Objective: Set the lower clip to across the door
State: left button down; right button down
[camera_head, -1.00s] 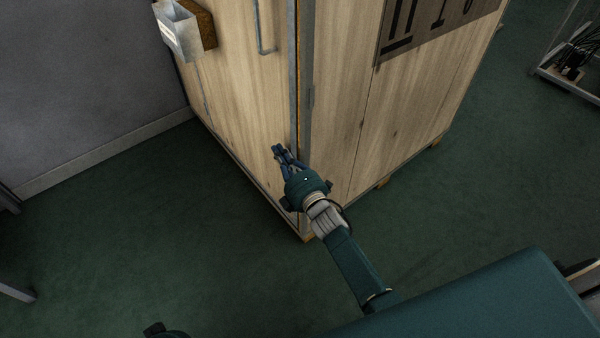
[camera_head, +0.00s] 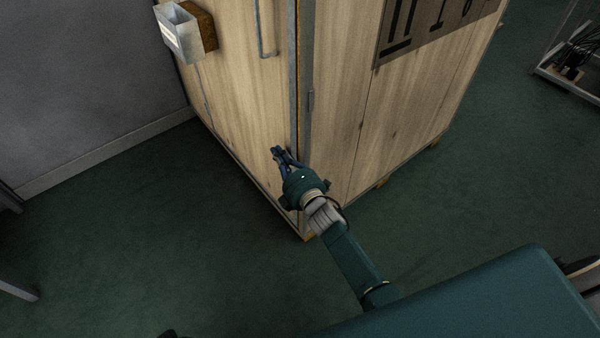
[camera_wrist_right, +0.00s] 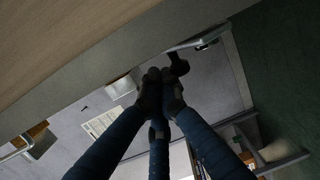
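My right gripper (camera_head: 279,155) is low at the front corner of the wooden dryer cabinet (camera_head: 345,120), in front of the door (camera_head: 238,95) and its edge. In the right wrist view its fingers (camera_wrist_right: 160,78) come together at the tips. A small dark piece (camera_wrist_right: 178,65) lies right at the tips, on their right side; I cannot tell whether it is the lower clip or whether the tips grip it. In the head view the gripper and wrist cover this spot, so the lower clip cannot be made out. My left gripper does not show clearly.
A bar handle (camera_head: 258,30) is higher on the door. A metal box (camera_head: 182,32) with a brown block sticks out at the door's upper left. The green floor (camera_head: 130,225) is clear left of the cabinet.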

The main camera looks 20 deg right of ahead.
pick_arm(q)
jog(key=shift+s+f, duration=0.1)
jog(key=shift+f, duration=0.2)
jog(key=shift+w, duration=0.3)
pick_arm(e)
jog(key=shift+f, duration=0.1)
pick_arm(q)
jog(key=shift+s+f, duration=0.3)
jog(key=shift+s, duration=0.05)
pick_arm(e)
jog(key=s+d+r, duration=0.1)
jog(key=s+d, duration=0.1)
jog(key=s, duration=0.9)
jog(key=shift+s+r, duration=0.15)
jog(key=shift+s, duration=0.2)
jog(key=shift+d, duration=0.1)
